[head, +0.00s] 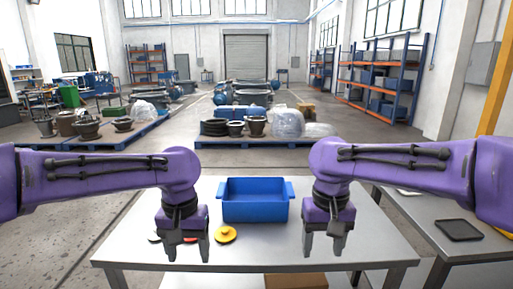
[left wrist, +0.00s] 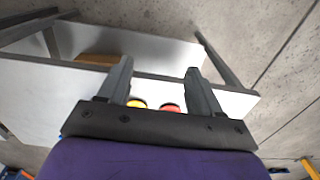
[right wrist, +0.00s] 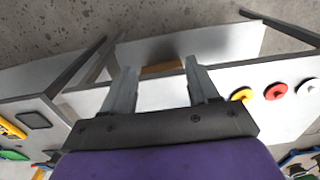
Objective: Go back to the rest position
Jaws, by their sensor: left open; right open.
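My left gripper (head: 187,250) hangs pointing down over the front left of the grey table (head: 360,232), open and empty. Its two spread fingers also show in the left wrist view (left wrist: 160,68). My right gripper (head: 323,245) hangs over the table to the right of the blue bin, open and empty; its fingers are apart in the right wrist view (right wrist: 160,66). A yellow round part (head: 225,234) lies just right of my left gripper. A red part (right wrist: 276,91) and a white part (right wrist: 308,87) lie in line with it; my left gripper partly hides them in the head view.
An open blue bin (head: 255,211) with side handles stands at the table's back middle and looks empty. A side table on the right holds a dark tray-like plate (head: 459,229). A cardboard box (head: 295,281) is under the table. Pallets of parts (head: 250,143) stand behind.

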